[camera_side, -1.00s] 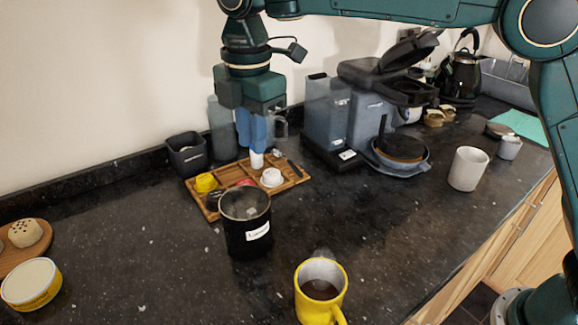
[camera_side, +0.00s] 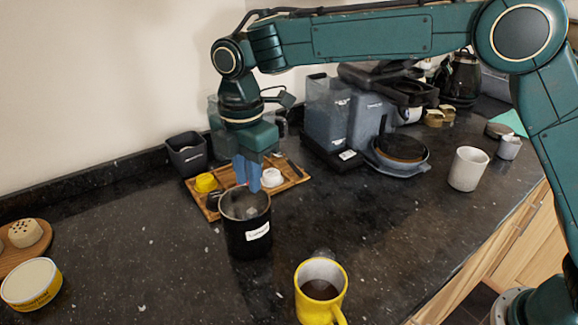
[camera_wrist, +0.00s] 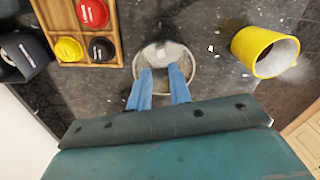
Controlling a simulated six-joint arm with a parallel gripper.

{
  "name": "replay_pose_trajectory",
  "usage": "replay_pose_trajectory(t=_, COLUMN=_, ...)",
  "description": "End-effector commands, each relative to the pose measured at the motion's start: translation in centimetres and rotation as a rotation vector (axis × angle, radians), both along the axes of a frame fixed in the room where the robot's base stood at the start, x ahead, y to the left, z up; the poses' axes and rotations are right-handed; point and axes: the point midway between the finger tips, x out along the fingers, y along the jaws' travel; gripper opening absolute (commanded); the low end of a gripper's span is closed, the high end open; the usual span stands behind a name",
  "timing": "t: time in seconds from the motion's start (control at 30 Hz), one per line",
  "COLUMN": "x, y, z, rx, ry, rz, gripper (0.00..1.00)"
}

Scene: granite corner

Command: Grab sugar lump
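A black canister (camera_side: 246,238) with a white label stands open on the dark counter; it also shows in the wrist view (camera_wrist: 190,84). A small pale lump (camera_side: 252,211), likely sugar, shows inside it in the side view. In the wrist view the inside is greyish and partly covered by my fingers, so single lumps are hard to tell apart. My gripper (camera_side: 248,187) has its two blue fingers apart with nothing between them. They point down at the canister's mouth. In the wrist view the fingertips (camera_wrist: 160,69) overlap the opening.
A wooden tray (camera_side: 207,212) with coffee capsules lies just behind the canister. A yellow mug (camera_side: 309,306) with dark liquid stands in front at right. A dark bin (camera_side: 187,155) and a coffee machine (camera_side: 368,125) stand behind. The counter left of the canister is clear.

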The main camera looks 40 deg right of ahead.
Motion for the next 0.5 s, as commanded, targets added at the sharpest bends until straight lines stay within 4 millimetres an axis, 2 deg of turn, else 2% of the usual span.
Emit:
replay_pose_trajectory(t=0.13, x=0.0, y=0.0, z=-1.4, rx=0.0, ry=0.001, rz=0.0, gripper=0.2)
replay_pose_trajectory(t=0.5, x=0.0, y=-0.1, z=-2.2, rx=-0.001, ry=0.002, rz=0.0, gripper=0.2)
